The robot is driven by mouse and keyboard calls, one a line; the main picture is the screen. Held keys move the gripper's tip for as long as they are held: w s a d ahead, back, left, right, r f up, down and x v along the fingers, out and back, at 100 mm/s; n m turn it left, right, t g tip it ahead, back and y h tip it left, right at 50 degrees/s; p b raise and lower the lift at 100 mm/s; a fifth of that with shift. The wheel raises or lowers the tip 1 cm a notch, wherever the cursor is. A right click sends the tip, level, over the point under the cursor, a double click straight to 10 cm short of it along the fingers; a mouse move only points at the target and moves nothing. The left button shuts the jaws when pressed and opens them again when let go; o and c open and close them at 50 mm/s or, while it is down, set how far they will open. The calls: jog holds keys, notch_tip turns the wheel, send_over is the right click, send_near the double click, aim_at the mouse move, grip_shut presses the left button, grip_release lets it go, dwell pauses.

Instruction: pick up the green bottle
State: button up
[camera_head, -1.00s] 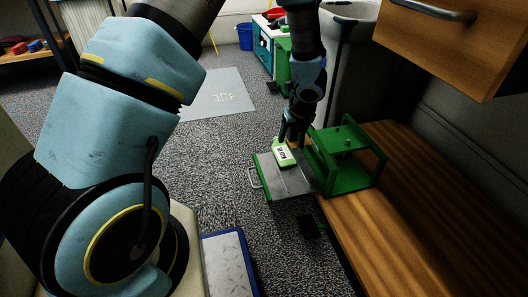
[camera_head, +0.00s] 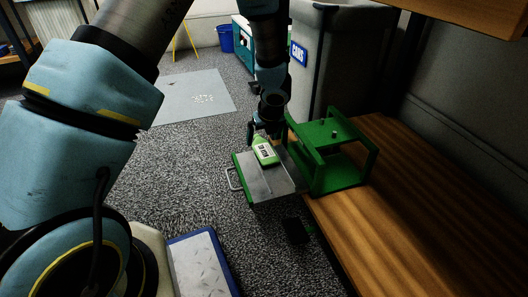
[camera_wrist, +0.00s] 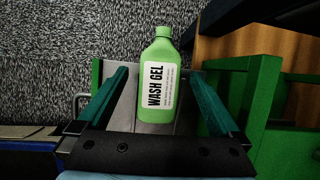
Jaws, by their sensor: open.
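The green bottle (camera_head: 265,152) has a white label and lies on a grey metal tray (camera_head: 262,184) that juts from a green frame. In the wrist view the bottle (camera_wrist: 165,50) shows its "WASH GEL" label, with its cap pointing away from my gripper. My gripper (camera_wrist: 161,85) is open, with one teal finger on each side of the bottle and gaps visible on both sides. In the head view my gripper (camera_head: 266,130) is just above and behind the bottle, partly hidden by my wrist.
The green frame (camera_head: 335,182) stands on a wooden bench (camera_head: 375,215) right of the tray. A grey bin marked "CANS" (camera_head: 335,60) stands behind it. A blue-edged plate (camera_head: 200,262) lies at the lower left.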

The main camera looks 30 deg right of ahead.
aim_at(262, 145)
jog(key=shift+b+x, duration=0.6)
jog(key=shift+x, duration=1.05)
jog(key=shift+s+f, duration=0.1)
jog(key=shift+f, duration=0.15)
jog(key=c, duration=1)
